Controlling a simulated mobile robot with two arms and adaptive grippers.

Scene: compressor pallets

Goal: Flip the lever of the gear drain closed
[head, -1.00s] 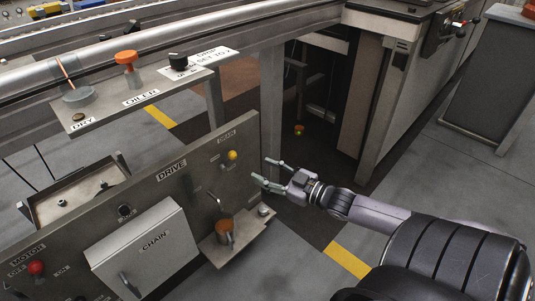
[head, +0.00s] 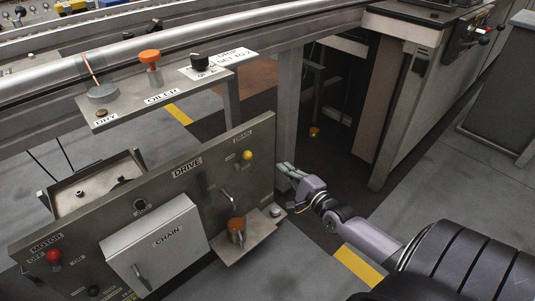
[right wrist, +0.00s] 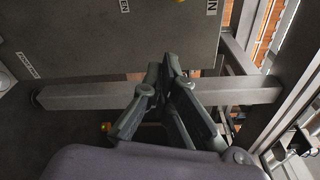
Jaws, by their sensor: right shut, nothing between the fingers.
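The grey drive panel (head: 190,215) stands upright at the lower left of the head view. The drain lever with a yellow knob (head: 247,155) is near its upper right corner, under a small label. A bent spout ends above an orange cup (head: 236,225) on a small shelf. My right gripper (head: 283,168) is just right of the panel's right edge, apart from the yellow knob. Its fingers are together and empty. In the right wrist view the fingertips (right wrist: 165,62) are near the panel's lower edge; the lever is mostly out of that view. My left gripper is not in view.
A metal post (head: 287,110) stands behind my right gripper. The oiler shelf (head: 165,95) with an orange knob overhangs the panel on the left. A grey chain box (head: 150,250) juts from the panel. The floor (head: 440,175) on the right is clear.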

